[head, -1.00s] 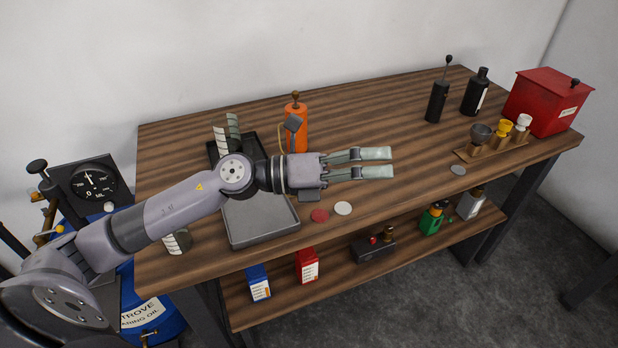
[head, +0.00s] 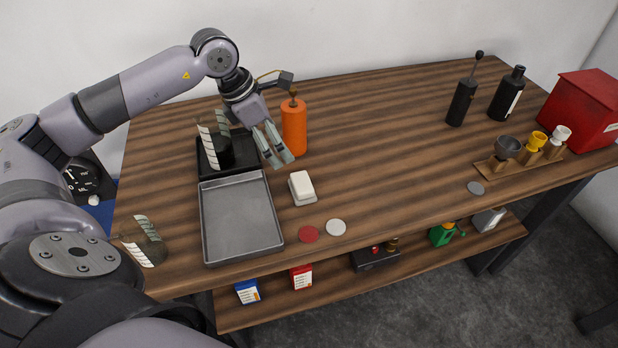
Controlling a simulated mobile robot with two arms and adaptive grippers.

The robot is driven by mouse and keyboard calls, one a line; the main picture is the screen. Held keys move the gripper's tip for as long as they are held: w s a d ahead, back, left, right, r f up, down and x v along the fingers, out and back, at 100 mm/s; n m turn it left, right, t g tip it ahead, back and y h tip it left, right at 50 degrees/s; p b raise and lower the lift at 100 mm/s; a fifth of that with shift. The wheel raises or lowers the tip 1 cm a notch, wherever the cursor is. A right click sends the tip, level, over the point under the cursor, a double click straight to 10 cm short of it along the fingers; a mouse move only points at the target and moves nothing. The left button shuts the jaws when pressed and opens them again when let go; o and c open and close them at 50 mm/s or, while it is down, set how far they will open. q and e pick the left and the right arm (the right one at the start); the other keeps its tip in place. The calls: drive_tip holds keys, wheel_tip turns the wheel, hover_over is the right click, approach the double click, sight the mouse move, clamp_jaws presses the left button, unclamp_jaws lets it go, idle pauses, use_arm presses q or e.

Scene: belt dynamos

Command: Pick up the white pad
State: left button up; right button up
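The white pad (head: 336,227) is a small flat round disc lying on the wooden table near its front edge. A similar red disc (head: 309,234) lies just left of it. My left gripper (head: 281,161) is above the table, up and left of the white pad, beside an orange bottle (head: 294,128). Its fingers point down toward the front, look slightly apart and hold nothing. The white pad is clear of it and fully visible. My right gripper is not in view.
A grey tray (head: 240,216) and a white block (head: 301,187) lie left of and behind the pad. A grey disc (head: 475,188), a funnel rack (head: 519,163), black bottles and a red box (head: 583,108) are at right. The mid-table is clear.

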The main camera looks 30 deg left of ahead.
use_arm(q)
drive_tip(key=p, duration=0.2)
approach(301, 181)
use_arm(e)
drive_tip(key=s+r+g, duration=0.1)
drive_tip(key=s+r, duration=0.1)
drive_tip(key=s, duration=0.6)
use_arm(q)
drive_tip(key=x, duration=0.3)
drive_tip(key=shift+w+f, duration=0.25)
drive_tip(key=shift+w+d+f+p, duration=0.2)
drive_tip(key=shift+f+p, duration=0.15)
drive_tip(key=shift+f, duration=0.25)
drive_tip(key=shift+d+f, duration=0.1)
drive_tip(key=shift+f, duration=0.05)
drive_tip(key=p+x, duration=0.2)
drive_tip(key=x, duration=0.2)
drive_tip(key=shift+d+f+p, duration=0.1)
drive_tip(key=shift+f+p, duration=0.2)
drive_tip(key=shift+f, duration=0.2)
drive_tip(key=c, duration=1.4)
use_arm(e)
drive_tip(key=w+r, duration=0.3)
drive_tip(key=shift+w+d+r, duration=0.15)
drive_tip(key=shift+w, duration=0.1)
